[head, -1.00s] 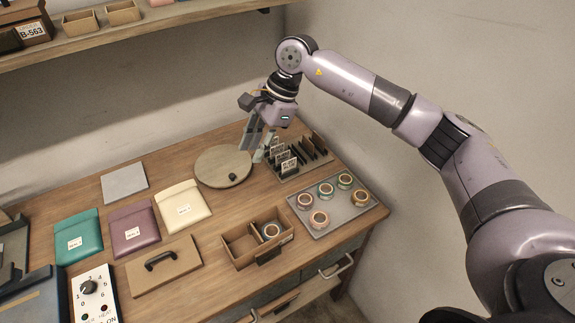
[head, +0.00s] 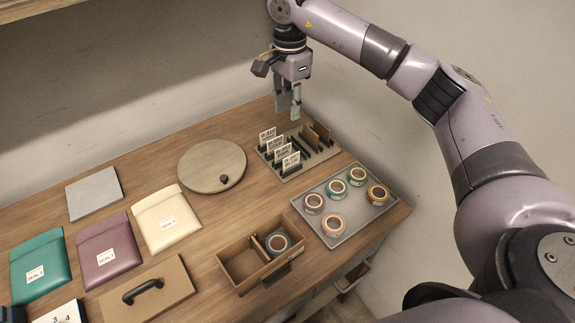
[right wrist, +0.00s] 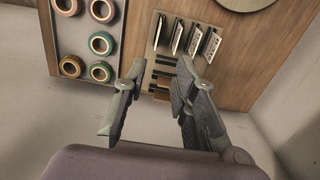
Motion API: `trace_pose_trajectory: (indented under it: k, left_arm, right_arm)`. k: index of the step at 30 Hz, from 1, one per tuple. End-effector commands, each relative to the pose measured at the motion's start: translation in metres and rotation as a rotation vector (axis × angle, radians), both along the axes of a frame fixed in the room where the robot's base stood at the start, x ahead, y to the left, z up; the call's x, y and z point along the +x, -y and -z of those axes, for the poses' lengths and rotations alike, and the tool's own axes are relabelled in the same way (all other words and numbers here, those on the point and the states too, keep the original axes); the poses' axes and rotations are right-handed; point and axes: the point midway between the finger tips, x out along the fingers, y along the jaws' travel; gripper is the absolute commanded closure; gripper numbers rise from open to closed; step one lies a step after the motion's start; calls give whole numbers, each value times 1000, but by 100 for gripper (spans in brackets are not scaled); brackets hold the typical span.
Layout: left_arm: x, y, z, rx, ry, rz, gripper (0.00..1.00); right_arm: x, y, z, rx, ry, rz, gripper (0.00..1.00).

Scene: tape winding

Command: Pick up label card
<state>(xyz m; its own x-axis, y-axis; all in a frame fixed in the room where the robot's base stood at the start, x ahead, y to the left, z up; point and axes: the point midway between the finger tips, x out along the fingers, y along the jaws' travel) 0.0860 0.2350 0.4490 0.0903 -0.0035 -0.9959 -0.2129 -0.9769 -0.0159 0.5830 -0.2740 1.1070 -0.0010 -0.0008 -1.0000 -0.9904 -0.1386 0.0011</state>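Several white label cards with dark print stand upright in slots along the left side of a rack; the front one (head: 291,160) and the rear one (head: 267,135) show clearly. The right wrist view also shows the cards in a row, with one at its right end (right wrist: 211,45). My right gripper (head: 288,110) points down at the rack's rear edge. In the right wrist view its fingers (right wrist: 155,78) are apart with nothing between them, and the cards lie beyond the fingertips. My left gripper is not in view.
The rack (head: 316,158) also holds brown cards (head: 320,130) on its right side. A grey tray (head: 345,237) of tape rolls and a round turntable (head: 205,165) flank it. A divided wooden box (head: 240,283) stands in front. The wall is close behind and right.

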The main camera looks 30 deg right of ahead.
Motion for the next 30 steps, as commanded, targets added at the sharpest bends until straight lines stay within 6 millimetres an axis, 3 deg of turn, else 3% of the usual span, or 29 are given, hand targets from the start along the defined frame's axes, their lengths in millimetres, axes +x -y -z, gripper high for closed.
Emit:
trace_pose_trajectory:
  k: [5, 18, 26, 30]
  left_arm:
    - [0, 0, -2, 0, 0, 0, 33]
    - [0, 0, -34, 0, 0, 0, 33]
    - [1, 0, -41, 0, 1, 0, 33]
    - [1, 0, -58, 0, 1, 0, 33]
  right_arm:
    - [-1, 0, 17, -1, -4, 0, 74]
    - [-2, 0, 107, 1, -4, 0, 74]
    - [-1, 1, 128, 1, -1, 1, 74]
    - [-6, 4, 143, 0, -6, 0, 74]
